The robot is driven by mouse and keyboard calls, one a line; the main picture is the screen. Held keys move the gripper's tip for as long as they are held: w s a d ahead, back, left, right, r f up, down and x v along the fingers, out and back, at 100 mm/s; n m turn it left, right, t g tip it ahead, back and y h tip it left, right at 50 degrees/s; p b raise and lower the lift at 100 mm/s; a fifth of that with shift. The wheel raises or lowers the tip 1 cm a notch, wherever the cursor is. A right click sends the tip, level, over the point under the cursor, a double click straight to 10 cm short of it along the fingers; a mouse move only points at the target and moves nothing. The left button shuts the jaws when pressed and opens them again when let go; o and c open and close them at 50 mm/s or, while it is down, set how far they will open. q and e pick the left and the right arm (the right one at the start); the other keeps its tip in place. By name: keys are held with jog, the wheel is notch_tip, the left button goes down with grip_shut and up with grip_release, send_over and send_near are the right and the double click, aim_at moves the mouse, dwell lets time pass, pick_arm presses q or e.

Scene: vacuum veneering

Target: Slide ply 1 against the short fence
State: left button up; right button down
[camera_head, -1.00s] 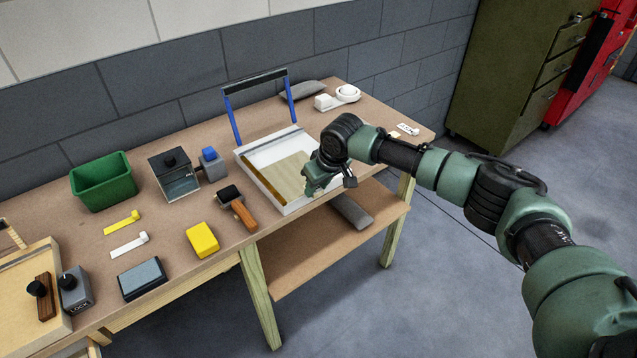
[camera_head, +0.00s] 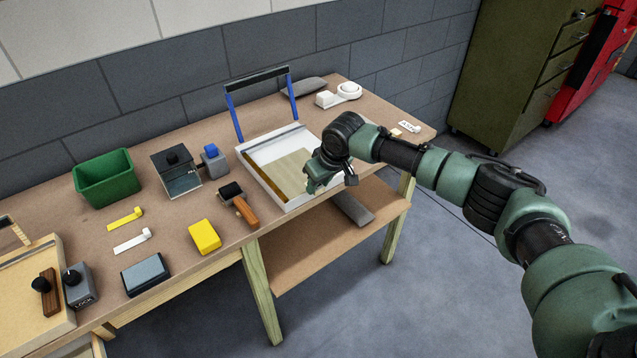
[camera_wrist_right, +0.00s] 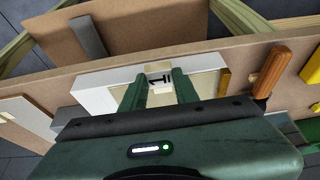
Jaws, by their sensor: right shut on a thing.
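Ply 1 (camera_head: 290,170) is a pale thin sheet lying flat in the white tray (camera_head: 262,150) on the bench. A brown fence strip (camera_head: 271,180) runs along the tray's left side, beside the ply; I cannot tell if they touch. My right gripper (camera_head: 312,186) is shut on ply 1 at the tray's near right. In the right wrist view, the gripper (camera_wrist_right: 158,88) has its fingers on either side of the sheet's tab marked 1 (camera_wrist_right: 160,77). The strip (camera_wrist_right: 224,82) shows just right of them. The hand hides part of the sheet. My left gripper is out of view.
A blue-posted frame with a dark bar (camera_head: 257,77) stands behind the tray.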

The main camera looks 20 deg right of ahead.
jog(key=shift+a, duration=0.2)
dwell(0.5)
jog(key=c, duration=1)
grip_release()
jog(key=shift+s+r, duration=0.1)
